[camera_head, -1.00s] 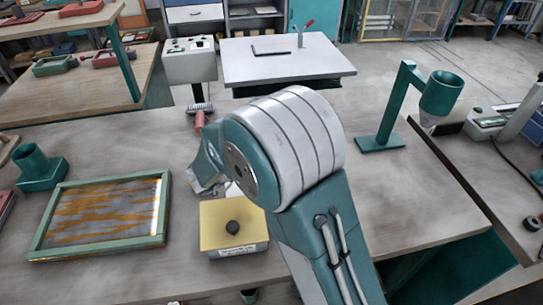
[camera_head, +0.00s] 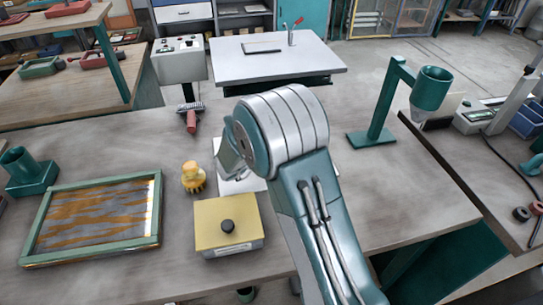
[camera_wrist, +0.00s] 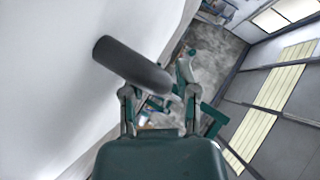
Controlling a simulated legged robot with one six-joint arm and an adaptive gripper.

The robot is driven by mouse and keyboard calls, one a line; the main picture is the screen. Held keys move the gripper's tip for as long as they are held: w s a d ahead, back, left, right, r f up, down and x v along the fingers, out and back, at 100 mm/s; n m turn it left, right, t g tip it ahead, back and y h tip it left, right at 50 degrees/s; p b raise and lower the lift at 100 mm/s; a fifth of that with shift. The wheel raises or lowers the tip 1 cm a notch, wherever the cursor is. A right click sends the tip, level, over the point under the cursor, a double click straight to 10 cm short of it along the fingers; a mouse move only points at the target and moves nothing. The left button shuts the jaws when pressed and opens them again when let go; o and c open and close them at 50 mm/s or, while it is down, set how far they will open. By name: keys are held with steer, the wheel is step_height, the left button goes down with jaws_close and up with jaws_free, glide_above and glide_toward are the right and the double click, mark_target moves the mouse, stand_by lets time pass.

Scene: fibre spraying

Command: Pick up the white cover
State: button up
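The white cover (camera_head: 240,184) lies on the workbench behind the yellow box, partly hidden by my arm. In the wrist view a large white surface (camera_wrist: 50,80), which looks like the cover, fills the left side. A dark grey cylindrical handle (camera_wrist: 132,66) stands out from it. My gripper (camera_wrist: 158,98) has its two fingers apart, with the handle's lower end close to the fingertips. Contact between fingers and handle cannot be told. In the head view the gripper is hidden behind my arm.
A yellow box with a black knob (camera_head: 230,228) stands in front of the cover. A small yellow object (camera_head: 193,177) is to its left. A green-framed screen (camera_head: 28,229) lies further left. A green funnel stand (camera_head: 372,138) stands right of my arm.

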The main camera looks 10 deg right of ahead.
steer(key=shift+c, duration=0.4)
jaws_close()
steer(key=shift+r, duration=0.1)
